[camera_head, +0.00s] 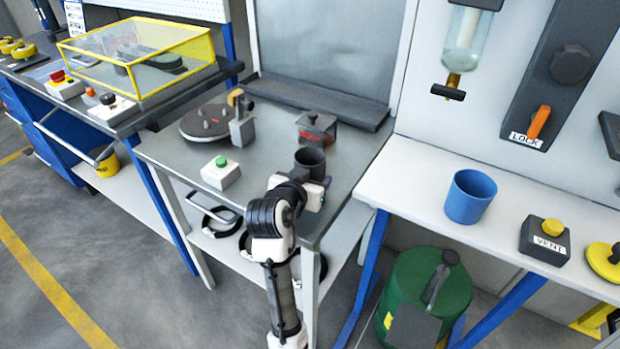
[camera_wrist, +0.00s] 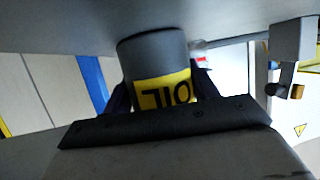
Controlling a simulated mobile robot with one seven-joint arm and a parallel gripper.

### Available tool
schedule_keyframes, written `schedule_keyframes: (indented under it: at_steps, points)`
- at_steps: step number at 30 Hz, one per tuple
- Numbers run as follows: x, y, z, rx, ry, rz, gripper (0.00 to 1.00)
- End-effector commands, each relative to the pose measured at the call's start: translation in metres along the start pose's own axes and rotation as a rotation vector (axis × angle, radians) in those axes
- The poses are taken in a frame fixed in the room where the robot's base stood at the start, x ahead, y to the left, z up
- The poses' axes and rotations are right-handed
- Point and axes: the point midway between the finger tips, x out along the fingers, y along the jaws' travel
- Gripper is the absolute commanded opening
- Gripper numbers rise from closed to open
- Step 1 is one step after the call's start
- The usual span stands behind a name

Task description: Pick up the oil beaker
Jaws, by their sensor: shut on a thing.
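The oil beaker (camera_head: 309,160) is a dark grey cylinder in the head view, over the right part of the grey metal table. In the wrist view the beaker (camera_wrist: 152,52) shows a yellow band with "OIL" lettering. My gripper (camera_head: 312,180) reaches it from the near side, and in the wrist view its dark fingers lie on both sides of the beaker. It is shut on the beaker. The gripper body hides the beaker's lower part in the head view. I cannot tell whether its base touches the table.
A white box with a green button (camera_head: 221,172) stands to the left on the table. Behind it are a round plate with pegs (camera_head: 205,122) and a small dark box (camera_head: 317,131). A blue cup (camera_head: 469,196) stands on the white bench to the right.

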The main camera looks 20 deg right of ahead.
Motion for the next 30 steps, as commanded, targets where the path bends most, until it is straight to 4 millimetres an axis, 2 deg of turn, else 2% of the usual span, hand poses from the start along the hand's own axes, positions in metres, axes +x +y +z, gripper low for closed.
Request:
schedule_keyframes:
  at_steps: [8,14,30]
  points:
    - [-0.003,0.0,-0.009,0.001,0.005,0.0,0.28]
    - [-0.009,0.0,-0.024,0.002,0.006,0.0,0.28]
    - [-0.036,0.0,-0.088,0.003,0.006,-0.001,0.28]
